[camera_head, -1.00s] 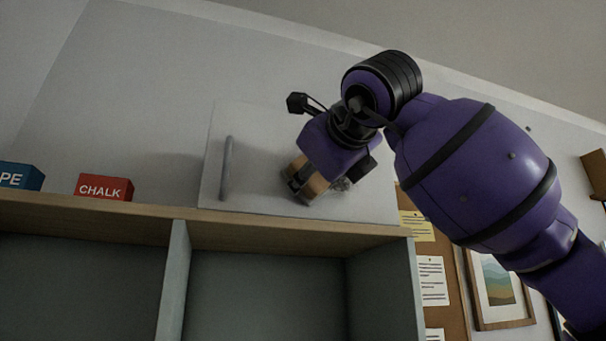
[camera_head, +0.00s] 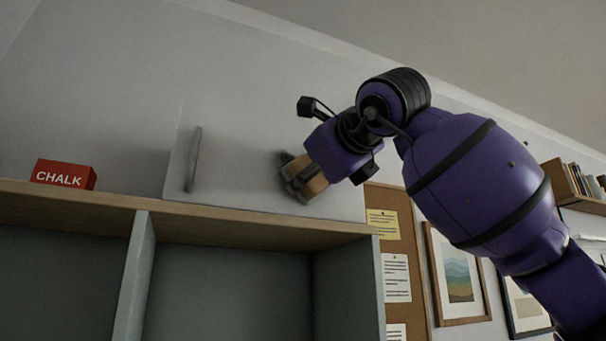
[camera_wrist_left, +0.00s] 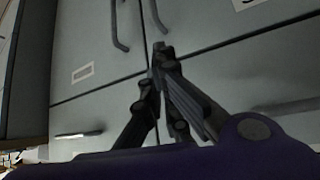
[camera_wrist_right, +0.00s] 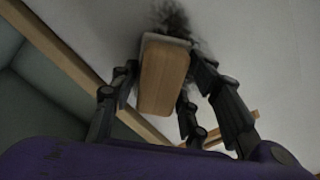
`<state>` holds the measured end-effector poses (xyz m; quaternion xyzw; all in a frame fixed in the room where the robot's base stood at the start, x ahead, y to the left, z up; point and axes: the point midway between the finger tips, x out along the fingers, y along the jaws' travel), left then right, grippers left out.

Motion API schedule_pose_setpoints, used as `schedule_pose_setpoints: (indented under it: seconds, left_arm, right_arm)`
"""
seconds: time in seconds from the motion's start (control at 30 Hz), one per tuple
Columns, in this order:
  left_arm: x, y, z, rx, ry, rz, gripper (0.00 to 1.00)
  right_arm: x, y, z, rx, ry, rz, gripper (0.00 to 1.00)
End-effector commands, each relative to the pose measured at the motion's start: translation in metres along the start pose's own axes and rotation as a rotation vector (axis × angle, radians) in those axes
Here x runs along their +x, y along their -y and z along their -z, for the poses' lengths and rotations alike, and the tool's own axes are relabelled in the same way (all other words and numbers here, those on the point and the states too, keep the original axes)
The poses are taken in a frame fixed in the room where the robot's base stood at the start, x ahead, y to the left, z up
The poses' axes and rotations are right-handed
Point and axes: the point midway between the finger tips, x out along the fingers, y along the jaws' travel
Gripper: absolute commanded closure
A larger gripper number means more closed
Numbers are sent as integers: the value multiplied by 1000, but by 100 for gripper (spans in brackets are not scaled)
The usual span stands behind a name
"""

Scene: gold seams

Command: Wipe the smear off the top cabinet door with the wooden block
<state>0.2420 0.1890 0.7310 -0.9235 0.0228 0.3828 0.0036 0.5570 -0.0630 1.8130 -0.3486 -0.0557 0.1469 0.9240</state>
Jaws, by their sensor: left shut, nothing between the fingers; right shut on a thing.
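The top cabinet door (camera_head: 235,180) is a pale panel above the shelf, with a grey vertical handle (camera_head: 193,160) at its left. My right gripper (camera_head: 300,180) is shut on the wooden block (camera_head: 314,178), at the door's right half. In the right wrist view the tan block (camera_wrist_right: 165,78) has a pale layer at its far end, close to the door; contact is unclear. The dark smear (camera_wrist_right: 174,20) shows just beyond and around that end, partly hidden by it. My left gripper (camera_wrist_left: 160,50) is shut and empty, before grey cabinet fronts.
A red CHALK box (camera_head: 63,175) stands on the wooden shelf top (camera_head: 250,230), left of the door. Open grey compartments lie below. A cork board (camera_head: 395,250) with papers and framed pictures (camera_head: 458,275) hang at right. A small bookshelf (camera_head: 575,185) is at far right.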

Motion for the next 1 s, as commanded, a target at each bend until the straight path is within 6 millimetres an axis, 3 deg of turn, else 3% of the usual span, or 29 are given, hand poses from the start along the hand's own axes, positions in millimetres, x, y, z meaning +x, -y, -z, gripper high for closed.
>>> schedule_pose_setpoints:
  seconds: [1.0]
  left_arm:
    - [0,0,-1,0,2,0,100]
  right_arm:
    - [1,49,45,1,-4,1,78]
